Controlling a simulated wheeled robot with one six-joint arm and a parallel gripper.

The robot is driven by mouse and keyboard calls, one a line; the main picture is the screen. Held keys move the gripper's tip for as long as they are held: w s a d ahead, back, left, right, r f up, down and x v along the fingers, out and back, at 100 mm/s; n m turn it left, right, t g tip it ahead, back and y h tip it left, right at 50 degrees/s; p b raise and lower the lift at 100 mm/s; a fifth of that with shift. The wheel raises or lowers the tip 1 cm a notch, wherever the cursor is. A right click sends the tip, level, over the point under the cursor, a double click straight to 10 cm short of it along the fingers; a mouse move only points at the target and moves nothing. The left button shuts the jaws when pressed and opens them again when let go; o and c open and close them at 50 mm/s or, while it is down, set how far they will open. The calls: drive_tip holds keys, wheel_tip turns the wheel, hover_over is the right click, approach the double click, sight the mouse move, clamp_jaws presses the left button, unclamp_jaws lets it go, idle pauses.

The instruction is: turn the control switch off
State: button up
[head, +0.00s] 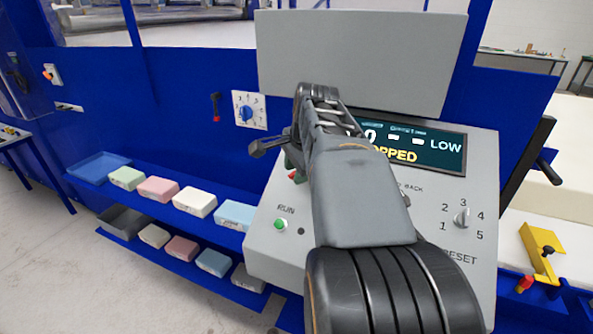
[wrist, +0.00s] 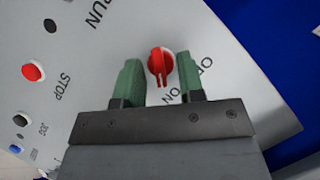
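The control switch is a red rotary knob (wrist: 161,66) on the light grey panel, with "ON" and "OFF" printed beside it. Its raised grip runs up and down in the wrist view, with its lower end toward the "ON" print. My gripper (wrist: 161,82) is open, with its green fingers on either side of the knob and a gap on each side. Whether the fingertips reach down to the knob's depth is hard to judge. In the head view my arm covers the middle of the panel and most of the gripper; only a bit of green finger and red shows.
A green RUN button (head: 281,224) and a numbered selector (head: 461,217) are on the panel. The wrist view shows a red STOP button (wrist: 32,72). Foam blocks lie on a blue shelf (head: 150,208) at left.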

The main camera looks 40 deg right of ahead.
drive_tip(key=shift+f, duration=0.15)
drive_tip(key=c, duration=0.6)
